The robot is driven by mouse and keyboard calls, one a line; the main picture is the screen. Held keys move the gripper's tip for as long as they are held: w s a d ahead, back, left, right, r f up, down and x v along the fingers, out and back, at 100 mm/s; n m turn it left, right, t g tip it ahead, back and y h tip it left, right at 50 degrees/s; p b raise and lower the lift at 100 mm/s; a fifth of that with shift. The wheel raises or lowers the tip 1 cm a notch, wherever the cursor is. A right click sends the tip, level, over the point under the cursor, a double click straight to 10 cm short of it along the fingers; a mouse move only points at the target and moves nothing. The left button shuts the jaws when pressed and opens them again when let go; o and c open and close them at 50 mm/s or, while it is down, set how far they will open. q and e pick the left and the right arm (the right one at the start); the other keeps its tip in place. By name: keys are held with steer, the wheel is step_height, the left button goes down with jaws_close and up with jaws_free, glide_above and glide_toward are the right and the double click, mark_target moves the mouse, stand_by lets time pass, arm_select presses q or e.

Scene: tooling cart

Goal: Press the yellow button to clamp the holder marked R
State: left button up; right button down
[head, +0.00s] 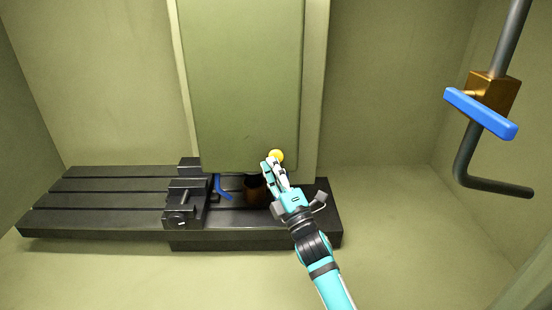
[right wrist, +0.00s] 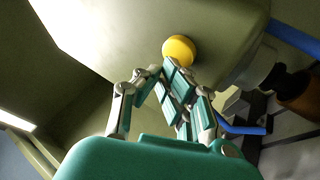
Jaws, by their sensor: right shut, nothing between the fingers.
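The yellow button (head: 276,156) is a small round knob on the green panel (head: 240,80) in the head view. It shows larger in the right wrist view (right wrist: 178,48), just beyond my fingertips. My right gripper (head: 271,164) is shut and empty, its tips at the button's lower edge. I cannot tell whether the tips touch the button. A dark brown holder (head: 255,190) stands on the slotted table, partly hidden by my right gripper. I can read no R mark on it. My left gripper is not in view.
A dark slotted machine table (head: 100,201) spans the lower left, with a black vise-like block (head: 184,204) and a blue lever (head: 219,187) on it. A pipe with a brass valve (head: 493,90) and blue handle (head: 480,113) hangs at right.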

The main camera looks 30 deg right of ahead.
steer(key=shift+w+d, duration=0.2)
steer(key=shift+w, duration=0.15)
stand_by(0.4)
steer(key=shift+s+a, duration=0.4)
steer(key=shift+s, duration=0.4)
steer(key=shift+s+a+p, duration=0.15)
steer(key=shift+s+a, duration=0.2)
steer(key=shift+s, duration=0.4)
steer(key=shift+s+a+p, duration=0.15)
steer(key=shift+s+a, duration=0.25)
steer(key=shift+s, duration=0.35)
steer(key=shift+s+a+p, duration=0.15)
steer(key=shift+s+a, duration=0.2)
steer(key=shift+s, duration=0.4)
